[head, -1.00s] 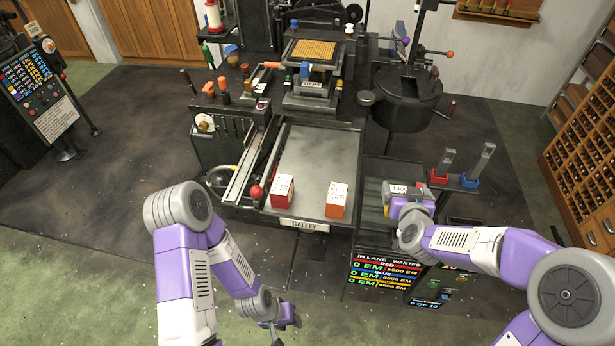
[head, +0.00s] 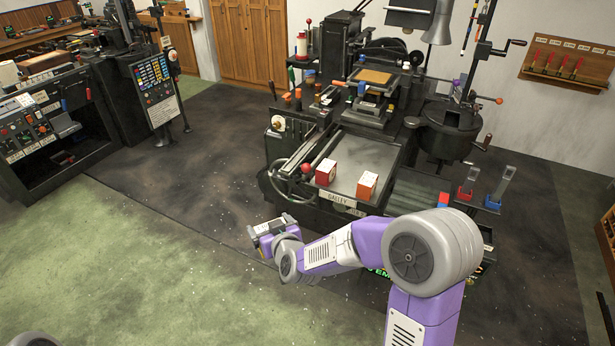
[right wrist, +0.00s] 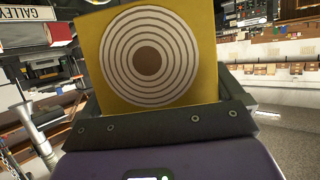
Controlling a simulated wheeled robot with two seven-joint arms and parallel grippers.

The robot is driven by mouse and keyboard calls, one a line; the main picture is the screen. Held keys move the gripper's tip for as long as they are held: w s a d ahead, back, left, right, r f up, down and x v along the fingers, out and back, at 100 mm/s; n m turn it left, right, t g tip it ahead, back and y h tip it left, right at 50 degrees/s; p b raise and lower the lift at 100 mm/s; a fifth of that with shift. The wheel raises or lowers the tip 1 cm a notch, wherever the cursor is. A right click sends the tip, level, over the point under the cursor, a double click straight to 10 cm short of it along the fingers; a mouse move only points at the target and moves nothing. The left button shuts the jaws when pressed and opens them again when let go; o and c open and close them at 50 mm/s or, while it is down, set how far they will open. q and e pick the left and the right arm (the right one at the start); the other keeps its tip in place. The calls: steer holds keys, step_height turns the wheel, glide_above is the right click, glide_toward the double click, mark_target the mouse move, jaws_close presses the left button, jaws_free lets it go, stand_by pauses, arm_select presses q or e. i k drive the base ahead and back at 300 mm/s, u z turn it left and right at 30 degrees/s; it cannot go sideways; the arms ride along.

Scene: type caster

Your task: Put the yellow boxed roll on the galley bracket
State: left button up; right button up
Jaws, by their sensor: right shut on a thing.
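The yellow boxed roll (right wrist: 150,55) fills the top of the right wrist view, its face with concentric rings towards the camera. My right gripper (right wrist: 165,115) is shut on it. In the head view my right gripper (head: 268,226) is low, in front and to the left of the galley; the roll is hard to make out there. The galley (head: 345,172) is a grey tray with a GALLEY label (head: 341,199) on its front edge. I cannot tell a separate bracket from it. My left gripper is not in view.
A red box (head: 325,173) and an orange box (head: 367,185) with pale tops stand apart on the galley's front part. A red-knobbed lever (head: 306,168) is at its left. Red (head: 465,192) and blue (head: 492,202) holders stand to the right. Floor at left is clear.

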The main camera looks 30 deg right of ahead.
mark_target(359, 164)
steer(key=u, duration=0.35)
steer(key=i, duration=2.25)
steer(key=z, duration=1.65)
steer(key=i, duration=0.7)
steer(key=z, duration=0.65)
